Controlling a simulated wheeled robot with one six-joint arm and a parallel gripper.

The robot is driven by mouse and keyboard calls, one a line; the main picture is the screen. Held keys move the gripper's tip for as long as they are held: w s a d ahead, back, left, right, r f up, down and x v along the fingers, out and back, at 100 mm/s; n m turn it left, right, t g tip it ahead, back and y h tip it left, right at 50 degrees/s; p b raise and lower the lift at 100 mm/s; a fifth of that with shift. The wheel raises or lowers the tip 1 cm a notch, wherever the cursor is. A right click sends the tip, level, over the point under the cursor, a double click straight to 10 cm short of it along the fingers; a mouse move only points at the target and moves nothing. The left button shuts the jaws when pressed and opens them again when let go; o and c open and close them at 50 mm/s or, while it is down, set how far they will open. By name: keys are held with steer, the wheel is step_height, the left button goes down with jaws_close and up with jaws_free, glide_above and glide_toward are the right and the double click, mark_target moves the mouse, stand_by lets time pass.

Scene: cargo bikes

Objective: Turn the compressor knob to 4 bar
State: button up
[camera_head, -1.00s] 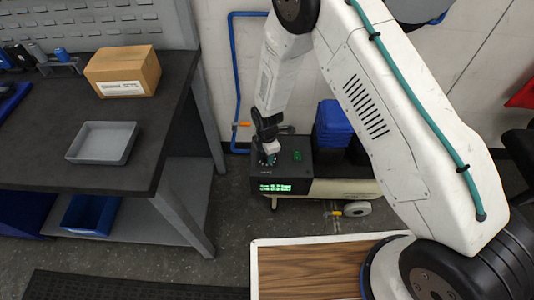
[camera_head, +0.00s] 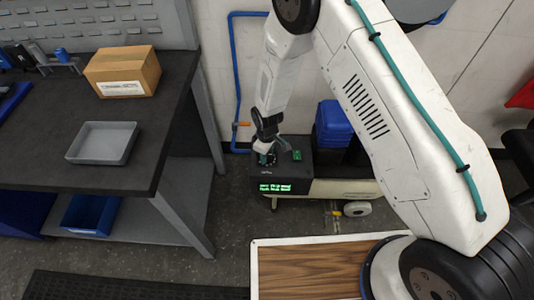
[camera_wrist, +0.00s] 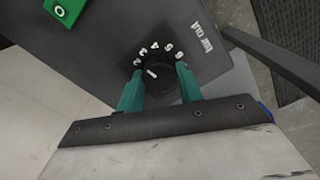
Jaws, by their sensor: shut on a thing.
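The compressor (camera_head: 300,170) is a dark box with a green lit display (camera_head: 275,187) on its front; its digits are too small to read. In the wrist view, the round black knob (camera_wrist: 153,77) sits on the dark panel (camera_wrist: 120,30), with numbers 2 to 6 along its far side. Its white pointer line slants up-left, roughly toward the 2; the exact setting is hard to tell. My gripper (camera_wrist: 159,73) is shut on the knob, a teal finger on either side. In the head view, my gripper (camera_head: 265,148) is above the box's left end and hides most of the knob.
A blue container (camera_head: 333,122) stands behind the compressor. A workbench (camera_head: 100,177) with a cardboard box (camera_head: 122,72) and a grey tray (camera_head: 102,143) stands at left. A blue pipe (camera_head: 233,80) runs along the wall.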

steer(key=m, duration=0.7)
stand_by(0.6)
steer(key=o, duration=1)
step_height(320, 180, up, 8)
steer(key=shift+f, duration=0.1)
